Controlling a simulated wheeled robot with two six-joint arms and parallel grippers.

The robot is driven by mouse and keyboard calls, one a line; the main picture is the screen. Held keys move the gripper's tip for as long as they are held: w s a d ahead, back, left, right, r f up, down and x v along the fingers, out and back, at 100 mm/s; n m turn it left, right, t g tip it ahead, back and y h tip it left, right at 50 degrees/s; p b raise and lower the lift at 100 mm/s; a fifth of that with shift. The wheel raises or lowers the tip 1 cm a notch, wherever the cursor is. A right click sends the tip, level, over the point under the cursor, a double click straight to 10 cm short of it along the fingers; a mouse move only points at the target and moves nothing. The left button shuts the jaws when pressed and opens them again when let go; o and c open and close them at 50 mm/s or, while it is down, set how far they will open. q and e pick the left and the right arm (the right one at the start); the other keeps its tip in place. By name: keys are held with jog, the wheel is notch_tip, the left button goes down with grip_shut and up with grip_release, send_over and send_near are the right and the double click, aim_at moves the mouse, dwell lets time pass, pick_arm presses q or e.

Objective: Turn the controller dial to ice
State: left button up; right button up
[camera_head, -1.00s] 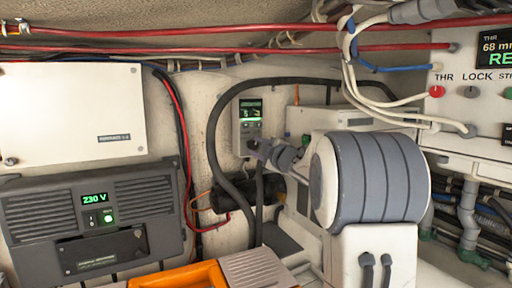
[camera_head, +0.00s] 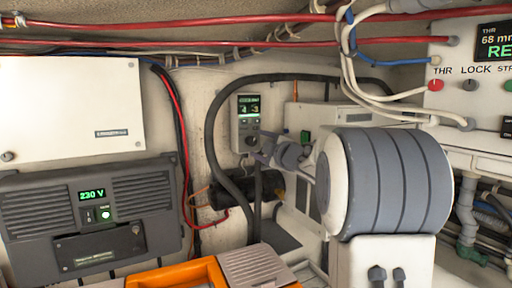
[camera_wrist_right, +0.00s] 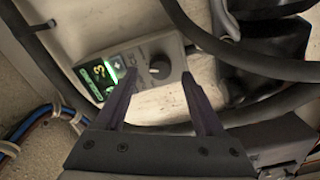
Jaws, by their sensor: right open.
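The controller (camera_head: 249,112) is a small light-grey box on the back wall with a lit green display at its top. Its dark round dial (camera_head: 250,141) is on the lower part. In the right wrist view the controller (camera_wrist_right: 142,56) lies tilted, and the dial (camera_wrist_right: 159,69) shows between my fingers. My right gripper (camera_wrist_right: 158,80) is open and empty, one finger on each side of the dial in that picture. I cannot tell whether the fingers touch it. In the head view my right gripper (camera_head: 258,156) is just below the dial. My left gripper is not in view.
A thick black hose (camera_head: 211,135) arches around the controller. A dark unit with a 230 V display (camera_head: 92,195) and a white box (camera_head: 70,108) are on the left. An orange-framed container (camera_head: 185,274) is below. A switch panel (camera_head: 465,75) is at the right.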

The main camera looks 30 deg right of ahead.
jog(key=s+b, duration=0.2)
jog(key=s, duration=0.6)
jog(key=shift+a, duration=0.25)
